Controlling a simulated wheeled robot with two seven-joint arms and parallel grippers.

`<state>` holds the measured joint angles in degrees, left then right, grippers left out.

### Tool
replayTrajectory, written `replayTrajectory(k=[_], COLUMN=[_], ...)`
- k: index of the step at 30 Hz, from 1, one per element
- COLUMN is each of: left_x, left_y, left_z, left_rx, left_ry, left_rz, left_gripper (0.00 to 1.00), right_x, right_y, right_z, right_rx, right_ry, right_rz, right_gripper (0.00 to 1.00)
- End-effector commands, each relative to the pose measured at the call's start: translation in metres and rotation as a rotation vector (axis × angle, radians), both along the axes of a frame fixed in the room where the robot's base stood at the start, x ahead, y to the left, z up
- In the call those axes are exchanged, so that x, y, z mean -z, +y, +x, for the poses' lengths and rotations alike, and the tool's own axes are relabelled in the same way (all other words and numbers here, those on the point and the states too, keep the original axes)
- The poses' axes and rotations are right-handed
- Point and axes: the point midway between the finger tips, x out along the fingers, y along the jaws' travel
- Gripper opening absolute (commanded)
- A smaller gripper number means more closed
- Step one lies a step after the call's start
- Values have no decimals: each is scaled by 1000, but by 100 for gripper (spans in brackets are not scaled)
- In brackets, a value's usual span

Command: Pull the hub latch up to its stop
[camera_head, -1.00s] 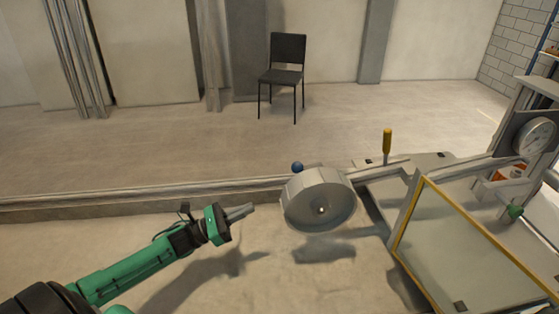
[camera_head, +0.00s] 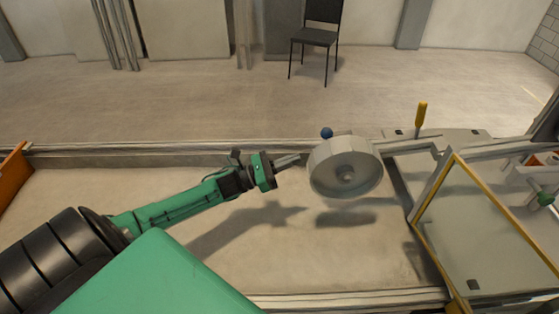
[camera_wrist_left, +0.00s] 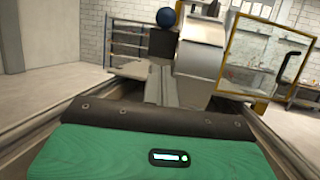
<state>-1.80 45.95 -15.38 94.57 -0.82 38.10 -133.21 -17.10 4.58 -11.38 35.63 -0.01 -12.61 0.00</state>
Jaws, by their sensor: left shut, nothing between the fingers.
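A grey round drum-like hub (camera_head: 332,187) hangs over the pale bed in the head view. A blue ball knob (camera_head: 327,132) stands at its upper left rim; it looks like the latch's knob, but its stem is hidden. The knob also shows at the top of the left wrist view (camera_wrist_left: 165,17), with the hub (camera_wrist_left: 199,55) to its right. My left gripper (camera_head: 297,158) is shut and empty. Its tips are just left of the hub's side, below and left of the knob; contact cannot be told. My right gripper is out of view.
Right of the hub are a yellow upright handle (camera_head: 421,113), a yellow-framed clear panel (camera_head: 411,222) and a green knob (camera_head: 546,198). The bed's long raised edge (camera_head: 110,155) runs behind my arm. Bare bed lies in front of the hub. A chair (camera_head: 316,37) stands far behind.

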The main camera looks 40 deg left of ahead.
Motion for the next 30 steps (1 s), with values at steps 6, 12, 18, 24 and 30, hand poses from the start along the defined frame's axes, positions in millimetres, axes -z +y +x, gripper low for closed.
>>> replayTrajectory(k=[6, 12, 18, 24, 30], left_x=[-15, -37, -47, -48, -48], left_y=[-22, -33, -37, -38, -38], left_z=[26, 38, 43, 44, 44], left_rx=[0, 0, 0, 0, 0], left_ry=[-1, -1, 1, 2, 2], left_rz=[0, 2, 1, 1, 1], left_gripper=[0, 0, 0, 0, 0], right_x=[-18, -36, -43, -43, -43], right_y=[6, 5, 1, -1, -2], right_z=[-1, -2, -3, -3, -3], right_rx=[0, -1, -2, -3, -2], right_ry=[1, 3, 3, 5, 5], right_rz=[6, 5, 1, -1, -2], right_gripper=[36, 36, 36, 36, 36])
